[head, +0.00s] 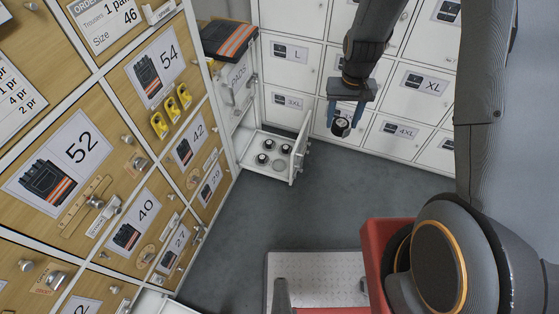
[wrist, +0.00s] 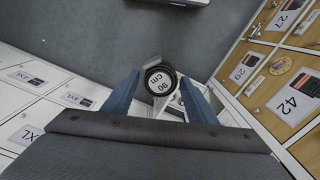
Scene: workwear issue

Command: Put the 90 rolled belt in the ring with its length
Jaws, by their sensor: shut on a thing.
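My gripper (head: 347,112) points down in the head view, shut on a dark rolled belt (head: 340,128) with a pale round end. In the wrist view my gripper (wrist: 160,90) has its two blue fingers on either side of the rolled belt (wrist: 159,80), whose white face reads "90 cm". The belt is in the air, to the right of an open white drawer (head: 267,171). Several dark rolled belts with pale tops (head: 285,149) sit in that drawer. Rings around them are too small to make out, and so are their lengths.
White lockers (head: 408,80) with size labels stand behind my gripper. Wooden drawer fronts (head: 75,155) with knobs and labels fill the left. A folded dark and orange garment (head: 229,40) lies on top of the drawer unit. The grey floor (head: 300,215) in the middle is clear.

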